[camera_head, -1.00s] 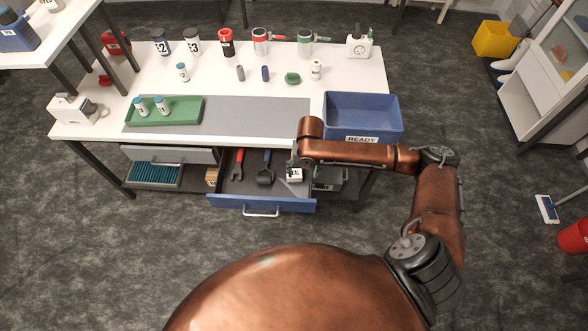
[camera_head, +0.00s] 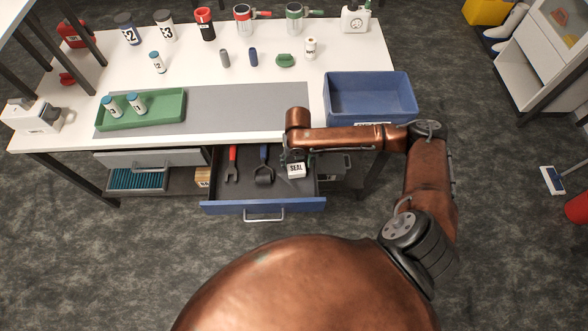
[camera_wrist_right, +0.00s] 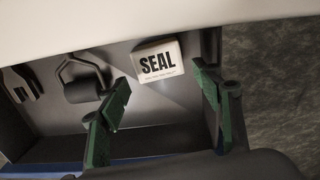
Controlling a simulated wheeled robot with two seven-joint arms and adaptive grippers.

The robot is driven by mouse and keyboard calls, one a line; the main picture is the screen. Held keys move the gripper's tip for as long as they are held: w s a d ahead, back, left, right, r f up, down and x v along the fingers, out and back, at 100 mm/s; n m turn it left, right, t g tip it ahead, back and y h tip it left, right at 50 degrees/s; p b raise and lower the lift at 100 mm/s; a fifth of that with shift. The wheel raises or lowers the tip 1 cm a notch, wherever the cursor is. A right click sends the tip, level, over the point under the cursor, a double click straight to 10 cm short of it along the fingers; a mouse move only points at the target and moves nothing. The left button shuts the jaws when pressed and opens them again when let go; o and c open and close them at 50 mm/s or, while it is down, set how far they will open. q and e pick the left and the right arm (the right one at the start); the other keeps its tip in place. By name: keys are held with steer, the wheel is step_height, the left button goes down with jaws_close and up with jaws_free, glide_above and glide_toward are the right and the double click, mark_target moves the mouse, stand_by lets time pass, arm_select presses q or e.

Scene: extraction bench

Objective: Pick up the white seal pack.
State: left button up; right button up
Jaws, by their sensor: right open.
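The white seal pack (camera_head: 296,171) lies in the open blue-fronted drawer (camera_head: 237,207), towards its right side. In the right wrist view the pack (camera_wrist_right: 158,62) shows its black SEAL label and lies just beyond and between the fingertips. My right gripper (camera_wrist_right: 158,84) is open, with green-padded fingers apart and nothing between them. In the head view my right gripper (camera_head: 296,156) is small and dark, partly hidden by my arm, close above the pack. My left gripper is not in view.
In the drawer, left of the pack, lie a red-handled wrench (camera_head: 232,165) and a blue-handled tool (camera_head: 264,167). The white bench edge (camera_head: 240,139) overhangs the drawer's back. A blue bin (camera_head: 370,97) and a green tray (camera_head: 160,116) stand on the bench.

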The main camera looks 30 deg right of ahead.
mark_target(296, 168)
steer(key=f, duration=0.2)
steer(key=f+b, duration=0.2)
steer(key=f, duration=0.1)
steer(key=shift+w+d+f, duration=0.15)
steer(key=shift+w+f, duration=0.15)
steer(key=shift+f, duration=0.05)
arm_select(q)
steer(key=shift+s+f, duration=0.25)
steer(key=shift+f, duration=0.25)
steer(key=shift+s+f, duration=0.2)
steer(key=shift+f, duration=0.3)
arm_select(e)
steer(key=shift+r, duration=0.1)
steer(key=shift+c, duration=0.4)
steer(key=c, duration=0.9)
